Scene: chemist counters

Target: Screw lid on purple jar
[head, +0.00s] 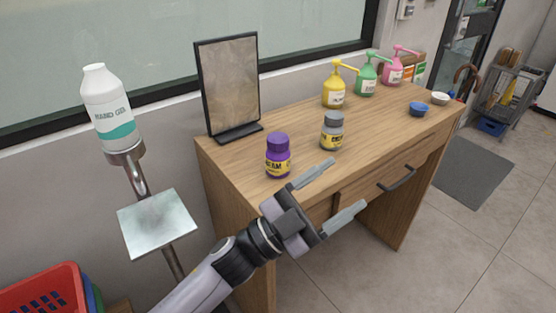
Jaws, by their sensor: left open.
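The purple jar (278,160) stands upright near the front left part of the wooden counter. It has a yellow label, and a purple lid (278,139) sits on its top; how tightly it is on cannot be told. My left gripper (347,184) is open and empty. It is in front of and to the right of the purple jar in the picture, by the counter's front edge, apart from the jar. A grey jar (332,134) with a yellow label stands upright to the right of the purple one. My right gripper is not in view.
A framed panel (230,85) stands at the counter's back left. Yellow (334,90), green (367,78) and pink (393,70) pump bottles stand along the back. Blue (418,109) and white (439,98) small round dishes sit at right. A hand gel stand (158,224) is left of the counter.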

